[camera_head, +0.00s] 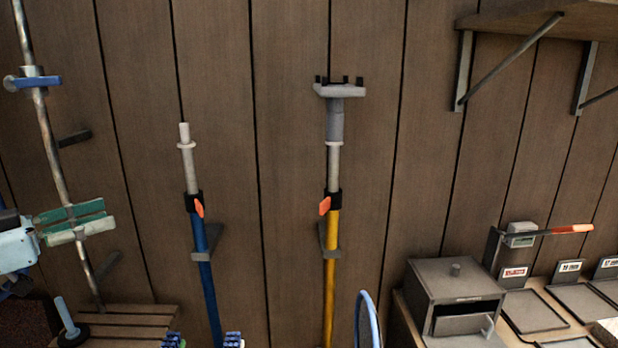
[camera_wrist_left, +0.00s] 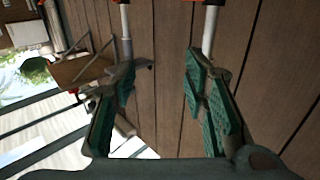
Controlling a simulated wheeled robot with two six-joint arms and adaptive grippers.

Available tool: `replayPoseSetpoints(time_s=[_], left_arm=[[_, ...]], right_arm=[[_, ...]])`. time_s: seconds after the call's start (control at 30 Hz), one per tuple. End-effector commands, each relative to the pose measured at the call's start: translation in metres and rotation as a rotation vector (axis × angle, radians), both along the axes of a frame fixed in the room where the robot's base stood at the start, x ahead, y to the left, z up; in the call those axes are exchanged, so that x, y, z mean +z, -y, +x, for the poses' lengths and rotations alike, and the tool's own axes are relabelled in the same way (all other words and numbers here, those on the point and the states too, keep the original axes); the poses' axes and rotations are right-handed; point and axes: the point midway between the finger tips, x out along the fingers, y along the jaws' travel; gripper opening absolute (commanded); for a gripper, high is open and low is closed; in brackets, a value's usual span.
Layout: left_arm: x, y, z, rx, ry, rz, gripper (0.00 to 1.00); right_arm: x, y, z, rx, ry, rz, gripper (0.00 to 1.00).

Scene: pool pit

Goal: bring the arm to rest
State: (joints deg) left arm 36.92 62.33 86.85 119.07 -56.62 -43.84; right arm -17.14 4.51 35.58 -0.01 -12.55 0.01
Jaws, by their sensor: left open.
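My left gripper (camera_head: 106,215) is at the left edge of the head view, with green pads on its two fingers. It is open, and the fingers overlap a leaning metal pole (camera_head: 48,135) in the picture. I cannot tell whether they touch it. In the left wrist view the gripper (camera_wrist_left: 160,68) has its fingers spread wide. My right gripper is not in view.
A blue pole (camera_head: 207,290) and a yellow pole (camera_head: 331,280) stand in wall brackets. A slatted bench (camera_head: 128,322) lies below the left gripper. A grey box (camera_head: 452,288) and trays (camera_head: 533,311) are at right, under a shelf (camera_head: 560,22). The middle wall is mostly clear.

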Motion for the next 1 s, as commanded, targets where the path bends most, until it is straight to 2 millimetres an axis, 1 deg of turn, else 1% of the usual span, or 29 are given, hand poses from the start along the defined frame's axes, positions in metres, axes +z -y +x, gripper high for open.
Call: replayPoseSetpoints(time_s=[0.1,0.27,0.37,0.47,0.5,0.57,0.6,0.67,0.7,0.73,0.77,0.8,0.87,0.9,0.97,1.0], left_arm=[[-0.02,0.009,0.002,-0.01,-0.035,0.022,0.4],[-0.051,0.022,0.003,-0.024,-0.091,0.06,0.4],[-0.077,0.033,0.003,-0.035,-0.137,0.09,0.4],[-0.112,0.048,0.0,-0.047,-0.197,0.131,0.4],[-0.129,0.055,-0.002,-0.053,-0.227,0.152,0.4],[-0.158,0.066,-0.007,-0.06,-0.275,0.185,0.4],[-0.179,0.074,-0.011,-0.066,-0.311,0.209,0.4],[-0.212,0.086,-0.021,-0.071,-0.368,0.249,0.4],[-0.237,0.095,-0.029,-0.072,-0.41,0.278,0.4],[-0.256,0.103,-0.037,-0.072,-0.445,0.301,0.4],[-0.276,0.109,-0.046,-0.068,-0.479,0.325,0.4],[-0.301,0.118,-0.059,-0.06,-0.526,0.358,0.4],[-0.337,0.13,-0.082,-0.038,-0.595,0.402,0.4],[-0.357,0.136,-0.097,-0.016,-0.639,0.429,0.4],[-0.384,0.144,-0.121,0.026,-0.699,0.466,0.4],[-0.399,0.147,-0.137,0.061,-0.74,0.485,0.4]], right_arm=[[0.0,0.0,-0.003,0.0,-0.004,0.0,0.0],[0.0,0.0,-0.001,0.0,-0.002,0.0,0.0],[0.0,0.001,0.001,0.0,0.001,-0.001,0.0],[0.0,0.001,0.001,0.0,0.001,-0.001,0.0],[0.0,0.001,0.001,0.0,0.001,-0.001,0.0],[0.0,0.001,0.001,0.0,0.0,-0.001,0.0],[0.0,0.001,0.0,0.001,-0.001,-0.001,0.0],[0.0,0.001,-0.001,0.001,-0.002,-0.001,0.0],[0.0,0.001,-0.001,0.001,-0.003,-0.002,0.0],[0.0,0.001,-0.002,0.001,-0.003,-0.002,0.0],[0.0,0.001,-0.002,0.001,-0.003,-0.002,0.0],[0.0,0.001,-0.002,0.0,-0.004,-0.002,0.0],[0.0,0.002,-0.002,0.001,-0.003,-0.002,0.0],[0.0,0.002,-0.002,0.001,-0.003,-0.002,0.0],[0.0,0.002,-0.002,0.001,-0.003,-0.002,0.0],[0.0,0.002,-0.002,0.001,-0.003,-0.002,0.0]])
